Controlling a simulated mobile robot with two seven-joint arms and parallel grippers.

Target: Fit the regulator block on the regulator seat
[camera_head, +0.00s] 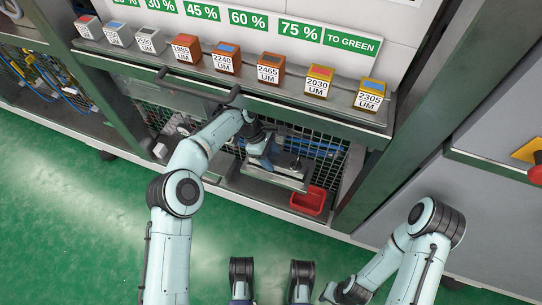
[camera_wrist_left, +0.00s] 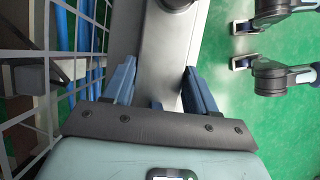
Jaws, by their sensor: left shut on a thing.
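My left gripper (camera_head: 263,152) reaches into the bay under the shelf, over a grey metal ledge (camera_head: 275,178). In the left wrist view, its two blue fingers (camera_wrist_left: 158,88) stand apart on either side of a grey metal piece (camera_wrist_left: 160,45) and are shut on it. I cannot tell whether this piece is the regulator block. A dark round knob (camera_head: 296,164) shows on the ledge to the right of the gripper. I cannot pick out the regulator seat for sure. My right gripper (camera_head: 331,292) is low at the bottom edge; its fingers are unclear.
A red bin (camera_head: 308,201) stands right of the ledge. A wire mesh (camera_head: 318,146) with blue hoses lies behind. The shelf (camera_head: 330,106) above carries several labelled blocks, and a dark handle bar (camera_head: 205,88) runs below it. Green floor (camera_head: 90,210) is open in front.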

